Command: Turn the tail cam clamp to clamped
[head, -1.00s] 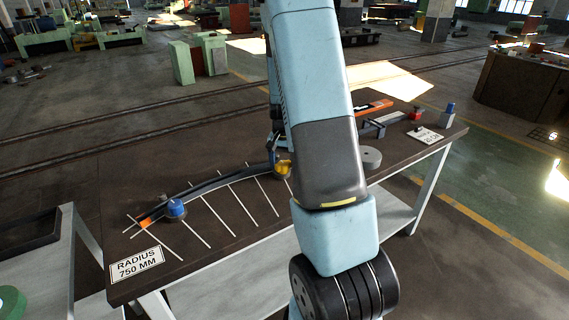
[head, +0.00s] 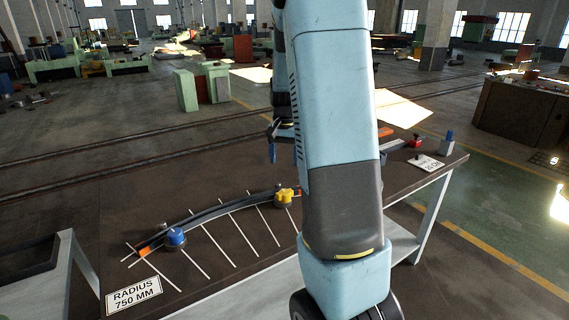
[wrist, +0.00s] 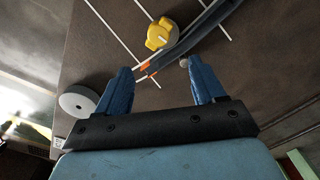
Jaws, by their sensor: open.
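A yellow knob-like clamp (head: 286,197) stands near the right visible end of a dark curved bar (head: 215,213) on the table. A blue round clamp (head: 176,238) stands near the bar's left, orange-marked end. No label shows which one is the tail cam clamp. In the wrist view the yellow clamp (wrist: 161,34) has a raised ridge across its top and sits beside the bar, beyond the fingertips. My gripper (head: 284,150) is open and empty, above and behind the yellow clamp; its blue fingers also show in the wrist view (wrist: 162,72).
The dark table (head: 150,195) carries white marking lines and a RADIUS 750 MM sign (head: 134,293). A grey disc (wrist: 78,101) lies on it, left of my fingers in the wrist view. Small blocks and another sign (head: 427,162) are at the right end. My arm hides the middle of the table.

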